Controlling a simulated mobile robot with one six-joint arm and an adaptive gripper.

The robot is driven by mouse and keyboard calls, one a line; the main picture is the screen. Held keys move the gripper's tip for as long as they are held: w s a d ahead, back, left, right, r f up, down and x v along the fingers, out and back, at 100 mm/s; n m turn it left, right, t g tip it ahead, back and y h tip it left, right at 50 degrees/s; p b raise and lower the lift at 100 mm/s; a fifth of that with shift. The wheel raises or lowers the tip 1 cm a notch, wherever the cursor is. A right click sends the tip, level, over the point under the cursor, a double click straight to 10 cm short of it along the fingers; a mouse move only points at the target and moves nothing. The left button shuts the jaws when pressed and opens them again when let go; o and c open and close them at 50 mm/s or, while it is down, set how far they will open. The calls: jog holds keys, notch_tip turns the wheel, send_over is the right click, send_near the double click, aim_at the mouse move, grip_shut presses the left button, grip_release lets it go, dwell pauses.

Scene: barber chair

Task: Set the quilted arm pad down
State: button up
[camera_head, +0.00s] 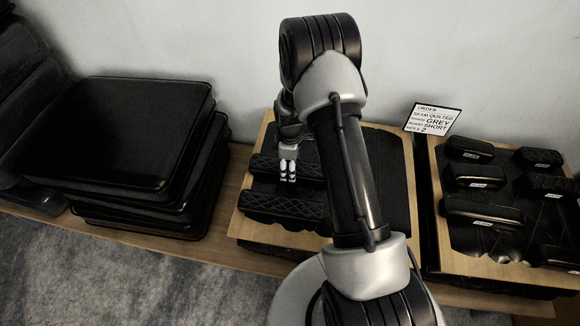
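A dark quilted arm pad (282,205) lies near the front of a wood-edged board with a black surface (396,180). A second dark pad (264,167) lies just behind it, roughly parallel. My gripper (288,179) points down over this rear pad, its pale fingers close together in front of it. I cannot tell whether the fingers touch or hold the pad, or whether a small gap stays between them. My arm hides the middle of the board and the right ends of both pads.
A second board (436,190) at right holds several dark pads with small labels. An order card (432,119) stands behind, reading seam quilted, grey, short, hole 2. Stacked black cushions (125,130) stand left. A pale wall (210,40) is behind.

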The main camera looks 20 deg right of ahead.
jog(key=shift+r, duration=0.15)
jog(key=shift+f, duration=0.25)
jog(key=o, duration=1.4)
jog(key=shift+r, duration=0.15)
